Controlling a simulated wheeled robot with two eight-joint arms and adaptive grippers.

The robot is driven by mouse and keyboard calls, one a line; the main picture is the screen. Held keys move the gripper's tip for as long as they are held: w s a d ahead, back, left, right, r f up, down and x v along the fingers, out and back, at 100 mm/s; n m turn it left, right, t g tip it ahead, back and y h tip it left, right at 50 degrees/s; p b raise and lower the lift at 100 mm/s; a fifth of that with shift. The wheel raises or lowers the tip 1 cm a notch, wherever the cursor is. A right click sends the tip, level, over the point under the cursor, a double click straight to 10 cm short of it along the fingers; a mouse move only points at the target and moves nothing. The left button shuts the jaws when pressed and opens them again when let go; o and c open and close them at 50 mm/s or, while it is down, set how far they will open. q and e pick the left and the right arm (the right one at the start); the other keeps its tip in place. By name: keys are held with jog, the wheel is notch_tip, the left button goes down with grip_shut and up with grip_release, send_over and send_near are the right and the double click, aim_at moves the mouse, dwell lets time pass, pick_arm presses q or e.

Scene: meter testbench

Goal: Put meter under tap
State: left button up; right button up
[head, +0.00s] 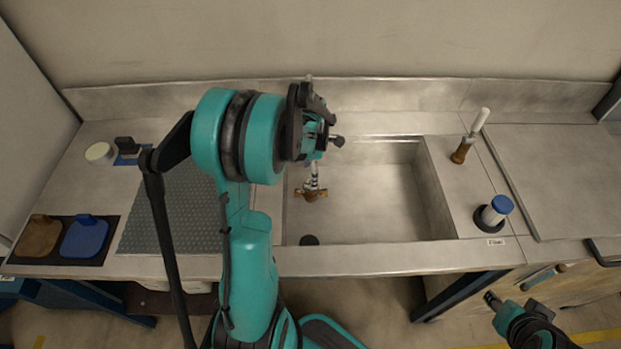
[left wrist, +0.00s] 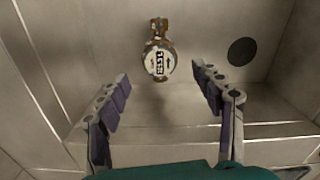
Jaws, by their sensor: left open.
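The brass meter (left wrist: 159,62) with a round white labelled dial is in the sink in the left wrist view, beyond and between my open left fingers (left wrist: 165,95) and apart from them. In the head view a brass and white piece (head: 312,192) shows in the sink (head: 375,200) below my left gripper (head: 325,140); it looks like the meter. My left gripper is over the back left of the sink and hides much there. I cannot make out the tap. My right gripper (head: 491,298) is at the lower right, away from the sink; its jaws are unclear.
A dark round drain (head: 309,240) lies at the sink's front left. A brass piece with a white handle (head: 469,137) and a blue-capped white cylinder (head: 496,209) stand right of the sink. A grey mat (head: 165,215) and a dark tray (head: 45,258) are left. The far right counter is clear.

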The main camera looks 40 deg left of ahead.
pick_arm(q)
notch_tip(320, 180, up, 2)
jog(key=shift+r, duration=0.15)
jog(key=s+d+r+m+t, duration=0.2)
jog(key=s+d+r+m, duration=0.1)
jog(key=d+m, duration=0.4)
jog(key=s+d+r+m+t, duration=0.2)
jog(key=s+d+r+m, duration=0.2)
jog(key=d+m, duration=0.3)
jog(key=s+d+r+m+t, duration=0.3)
jog(key=d+r+m, duration=0.2)
jog(key=m, duration=0.9)
jog(key=shift+s+d, duration=0.25)
jog(key=shift+d, duration=0.7)
